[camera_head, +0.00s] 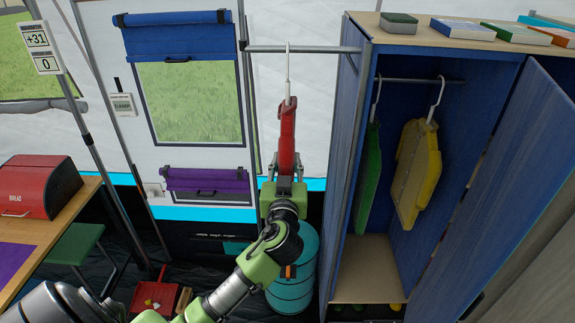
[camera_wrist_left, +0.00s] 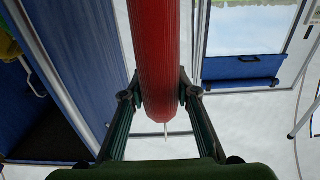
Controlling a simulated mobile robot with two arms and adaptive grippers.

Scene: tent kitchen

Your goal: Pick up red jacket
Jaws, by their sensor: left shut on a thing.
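The red jacket (camera_head: 287,138) is seen edge-on, hanging upright on a white hanger (camera_head: 287,66) whose hook is at a metal rail (camera_head: 300,49) outside the wardrobe. My left gripper (camera_head: 284,182) is shut on the jacket at its lower part. In the left wrist view the red jacket (camera_wrist_left: 158,45) runs between the two fingers of my left gripper (camera_wrist_left: 160,95), one finger on each side. The white hanger tip shows beyond it. My right gripper is not in view.
The blue wardrobe (camera_head: 345,150) stands open to the right, with a green jacket (camera_head: 368,180) and a yellow jacket (camera_head: 416,170) hanging inside. Its open door (camera_head: 515,170) reaches forward. A teal barrel (camera_head: 298,280) stands below the rail. A red bread box (camera_head: 40,187) is on the left table.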

